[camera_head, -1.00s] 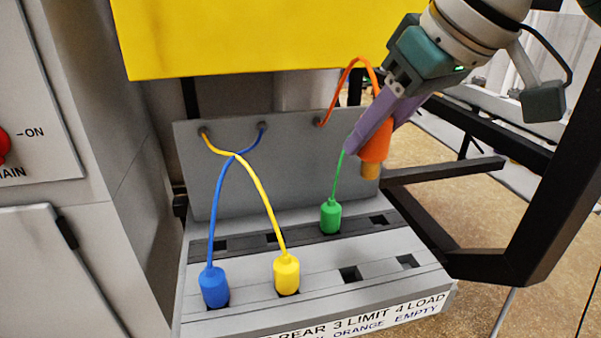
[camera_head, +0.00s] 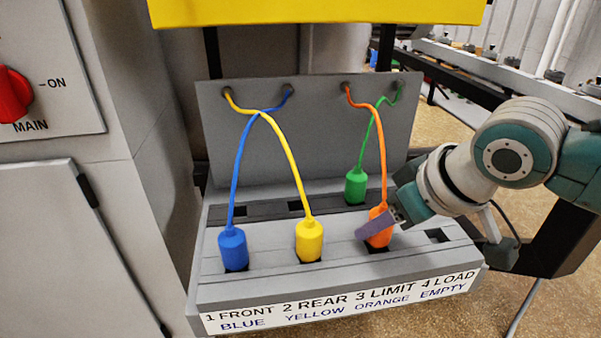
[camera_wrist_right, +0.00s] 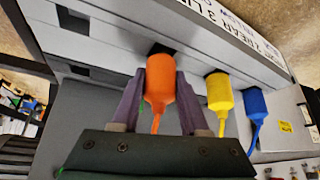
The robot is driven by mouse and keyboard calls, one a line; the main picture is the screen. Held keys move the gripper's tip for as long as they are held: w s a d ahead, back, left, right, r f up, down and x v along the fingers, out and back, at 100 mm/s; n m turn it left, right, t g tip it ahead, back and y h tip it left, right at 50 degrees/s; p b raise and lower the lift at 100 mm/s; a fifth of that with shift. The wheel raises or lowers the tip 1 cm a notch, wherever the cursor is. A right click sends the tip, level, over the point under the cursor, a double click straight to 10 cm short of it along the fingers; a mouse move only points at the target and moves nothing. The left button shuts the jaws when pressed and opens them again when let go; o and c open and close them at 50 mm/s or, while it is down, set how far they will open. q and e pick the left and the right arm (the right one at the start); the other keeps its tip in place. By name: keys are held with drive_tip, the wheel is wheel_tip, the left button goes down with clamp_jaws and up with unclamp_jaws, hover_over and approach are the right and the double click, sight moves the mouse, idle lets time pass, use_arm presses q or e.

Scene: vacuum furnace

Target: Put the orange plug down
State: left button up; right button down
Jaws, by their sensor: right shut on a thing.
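The orange plug (camera_head: 380,240) is upright over the third front socket, the one marked 3 LIMIT and ORANGE. Its lower end meets the dark socket opening; I cannot tell how deep it sits. My right gripper (camera_head: 370,226) is shut on its body, coming in from the right. In the right wrist view the orange plug (camera_wrist_right: 160,80) is between the two purple fingers, against the dark opening. Its orange cord runs up to the grey back panel (camera_head: 320,140). My left gripper is not in view.
A blue plug (camera_head: 233,249) and a yellow plug (camera_head: 309,241) stand in the first and second front sockets. A green plug (camera_head: 355,187) stands in the rear row. The fourth front socket (camera_head: 437,236) is empty. A yellow panel (camera_head: 320,10) hangs above.

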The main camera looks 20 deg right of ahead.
drive_tip(key=shift+f, duration=0.1)
drive_tip(key=shift+f, duration=0.1)
drive_tip(key=shift+f, duration=0.25)
drive_tip(key=shift+c, duration=2.1)
unclamp_jaws()
drive_tip(key=shift+r, duration=0.5)
drive_tip(key=p+v, duration=0.3)
drive_tip(key=v, duration=0.8)
drive_tip(key=s+a+f+g, duration=0.1)
drive_tip(key=s+a+f, duration=0.1)
drive_tip(key=s, duration=0.5)
drive_tip(key=s+a+f+g, duration=0.2)
drive_tip(key=s+a, duration=0.3)
drive_tip(key=s, duration=0.3)
drive_tip(key=shift+h, duration=0.4)
